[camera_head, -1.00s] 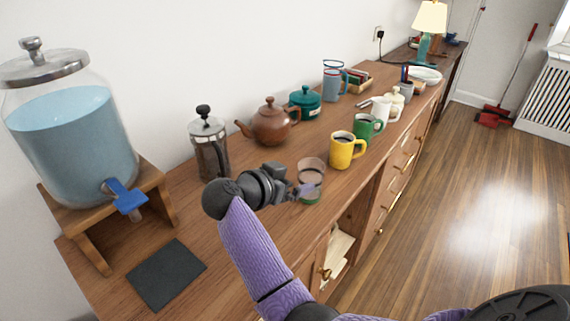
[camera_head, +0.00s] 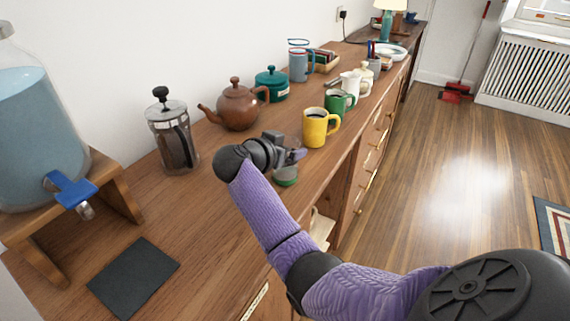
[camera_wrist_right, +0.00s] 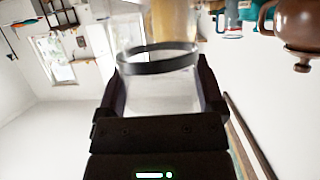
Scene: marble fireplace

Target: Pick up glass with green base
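The glass (camera_head: 286,176) with a green base stands upright on the wooden counter in the head view. My right gripper (camera_head: 288,153) is at its upper part and hides much of it. In the right wrist view, a clear glass with a dark band (camera_wrist_right: 160,88) fills the space between the two fingers of my right gripper (camera_wrist_right: 160,75). The fingers are apart, one on each side of it. Whether they press on the glass cannot be told. My left gripper is not in view.
A yellow mug (camera_head: 316,130) stands just behind the glass, with a green mug (camera_head: 338,104) beyond. A French press (camera_head: 173,137) and brown teapot (camera_head: 238,108) stand toward the wall. A drink dispenser (camera_head: 35,130) is at left, near a dark mat (camera_head: 133,278).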

